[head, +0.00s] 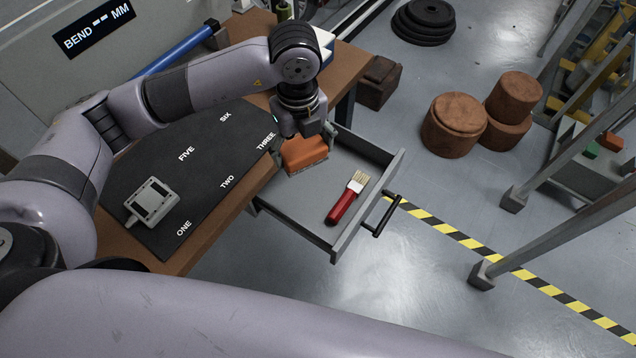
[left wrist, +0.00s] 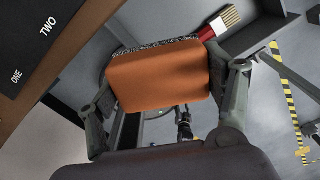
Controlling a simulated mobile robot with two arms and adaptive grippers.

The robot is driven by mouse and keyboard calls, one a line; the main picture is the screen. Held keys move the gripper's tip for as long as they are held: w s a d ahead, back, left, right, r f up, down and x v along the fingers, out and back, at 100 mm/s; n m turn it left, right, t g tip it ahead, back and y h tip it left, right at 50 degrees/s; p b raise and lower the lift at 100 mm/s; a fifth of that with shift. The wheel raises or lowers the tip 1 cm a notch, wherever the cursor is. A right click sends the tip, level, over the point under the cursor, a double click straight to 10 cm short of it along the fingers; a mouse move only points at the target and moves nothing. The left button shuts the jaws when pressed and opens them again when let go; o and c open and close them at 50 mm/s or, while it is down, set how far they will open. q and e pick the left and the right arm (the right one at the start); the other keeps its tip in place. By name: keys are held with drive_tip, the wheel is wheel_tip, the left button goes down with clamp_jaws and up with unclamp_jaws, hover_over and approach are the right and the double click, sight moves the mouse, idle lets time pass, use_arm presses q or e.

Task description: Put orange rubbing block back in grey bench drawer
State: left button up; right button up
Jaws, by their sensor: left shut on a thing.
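The orange rubbing block (head: 305,153) is held in my left gripper (head: 303,140), over the back part of the open grey drawer. In the left wrist view the block (left wrist: 160,77) sits between both fingers (left wrist: 165,95), with a dark speckled layer along one long edge. The grey bench drawer (head: 322,242) is pulled out from the bench and has a black bar handle (head: 386,216). A brush with a red handle (head: 341,207) lies inside it; the brush (left wrist: 222,24) also shows in the left wrist view. I cannot tell whether the block touches the drawer floor. My right gripper is not in view.
The wooden bench (head: 205,240) carries a black mat (head: 150,170) with number words and a small grey device (head: 152,201). Brown round stools (head: 453,125) and a metal rack leg (head: 560,235) stand to the right. Floor beyond the drawer handle is clear.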

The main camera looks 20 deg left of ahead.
use_arm(q)
drive_tip(key=n, duration=0.1)
drive_tip(key=f+n, duration=0.1)
drive_tip(key=n, duration=0.3)
drive_tip(key=shift+w+d+f+b, duration=0.25)
drive_tip(key=shift+d+f+b, duration=0.05)
drive_tip(key=shift+d+f, duration=0.1)
hover_over(309, 204)
wheel_tip(309, 204, down, 15)
drive_tip(key=shift+r, duration=0.15)
drive_tip(key=shift+f, duration=2.6)
drive_tip(key=shift+f, duration=0.15)
drive_tip(key=o, duration=0.9)
drive_tip(key=shift+o, duration=0.2)
